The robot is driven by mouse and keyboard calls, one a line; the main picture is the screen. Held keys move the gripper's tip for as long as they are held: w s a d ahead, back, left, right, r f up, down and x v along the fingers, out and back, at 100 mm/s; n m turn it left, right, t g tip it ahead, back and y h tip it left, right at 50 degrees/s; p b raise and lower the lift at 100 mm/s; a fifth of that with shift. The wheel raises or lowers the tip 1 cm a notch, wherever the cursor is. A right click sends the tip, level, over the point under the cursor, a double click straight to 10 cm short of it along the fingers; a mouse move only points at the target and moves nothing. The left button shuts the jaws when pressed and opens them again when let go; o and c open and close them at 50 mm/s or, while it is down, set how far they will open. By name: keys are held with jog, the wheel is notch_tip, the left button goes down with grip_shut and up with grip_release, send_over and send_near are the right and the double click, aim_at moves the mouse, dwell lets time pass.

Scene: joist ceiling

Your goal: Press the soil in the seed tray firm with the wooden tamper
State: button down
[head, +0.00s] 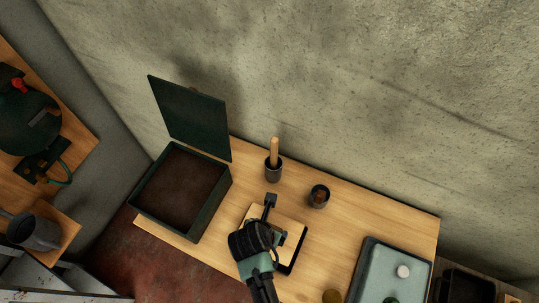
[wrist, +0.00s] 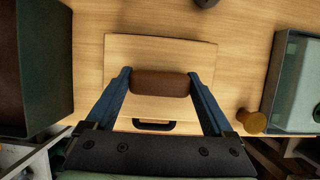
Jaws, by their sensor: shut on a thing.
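My gripper (head: 277,219) is over the middle of the table. In the wrist view my gripper (wrist: 161,78) is shut on a brown rounded bar (wrist: 160,86), which looks like the grip of the wooden tamper. A pale square board (wrist: 160,47) lies right below it; whether bar and board are joined I cannot tell. The board also shows in the head view (head: 258,212), partly hidden by my gripper. A dark green box (head: 209,213) with its lid (head: 190,115) raised stands to the left, with a flat brown, soil-like fill. I cannot tell whether it is the seed tray.
A dark cup (head: 273,174) with an upright wooden stick (head: 275,150) and a small dark pot (head: 319,196) stand behind. A pale green tray (head: 378,267) holding small round things is at right; a mustard knob (wrist: 251,121) is near it. The concrete wall borders the table's back.

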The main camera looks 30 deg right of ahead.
jog(key=shift+r+p, duration=0.55)
jog(key=shift+r, duration=0.25)
jog(key=s+d+p, duration=0.4)
jog(key=s+d, duration=0.3)
jog(key=s, duration=0.2)
jog(key=shift+s+d, duration=0.25)
jog(key=shift+w+f, duration=0.1)
dwell(0.6)
